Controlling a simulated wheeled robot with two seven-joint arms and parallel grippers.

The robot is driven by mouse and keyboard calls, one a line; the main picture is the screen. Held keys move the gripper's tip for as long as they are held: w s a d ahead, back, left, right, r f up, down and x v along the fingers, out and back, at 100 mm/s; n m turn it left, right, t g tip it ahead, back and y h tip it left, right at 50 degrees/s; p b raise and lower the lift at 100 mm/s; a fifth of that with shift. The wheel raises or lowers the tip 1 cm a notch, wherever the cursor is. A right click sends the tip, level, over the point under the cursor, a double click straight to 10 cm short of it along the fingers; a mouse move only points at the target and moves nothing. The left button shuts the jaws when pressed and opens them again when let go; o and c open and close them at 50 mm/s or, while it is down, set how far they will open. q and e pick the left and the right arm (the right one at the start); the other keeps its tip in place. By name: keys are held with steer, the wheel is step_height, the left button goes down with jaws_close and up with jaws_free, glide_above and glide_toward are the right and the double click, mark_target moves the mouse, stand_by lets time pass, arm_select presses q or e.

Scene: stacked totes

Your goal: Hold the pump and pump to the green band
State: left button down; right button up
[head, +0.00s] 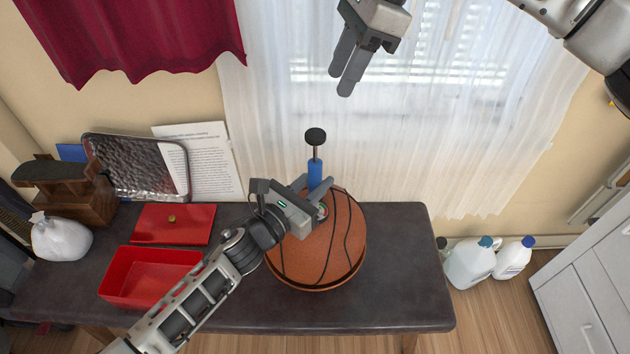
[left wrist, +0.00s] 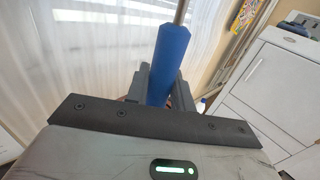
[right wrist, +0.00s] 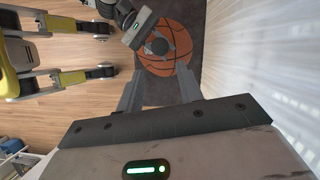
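The pump (head: 315,174) has a blue body, a thin rod and a black handle (head: 315,136). It stands upright by the top of an orange basketball (head: 316,262), with the handle raised and the rod showing. My left gripper (head: 316,184) has its fingers on both sides of the blue body; in the left wrist view the blue body (left wrist: 168,65) fills the gap between them. My right gripper (head: 346,84) is open and empty above the pump. In the right wrist view the black handle (right wrist: 157,46) shows beyond its parted fingers (right wrist: 159,88). I cannot make out a green band.
The dark table (head: 400,300) also bears a red open box (head: 150,295), a red lid (head: 173,224), a white bag (head: 60,238), a wooden model and a metal tray (head: 137,165). Jugs (head: 470,263) stand on the floor at right. The table right of the ball is clear.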

steer(key=c, duration=0.4)
steer(key=shift+a+n, duration=0.1)
steer(key=shift+n, duration=0.3)
jaws_close()
steer(key=a+n+h, duration=0.1)
steer(key=n, duration=0.2)
steer(key=a+f+n+t+h, duration=0.1)
steer(key=n, duration=0.3)
steer(key=s+a+n+t+h, duration=0.1)
steer(key=n, duration=0.2)
steer(key=shift+f+n, duration=0.4)
steer(key=n, duration=0.2)
steer(key=a+n+h, duration=0.1)
steer(key=n, duration=0.1)
steer(key=shift+f+t, duration=0.1)
steer(key=shift+t, duration=0.3)
steer(key=shift+f, duration=2.3)
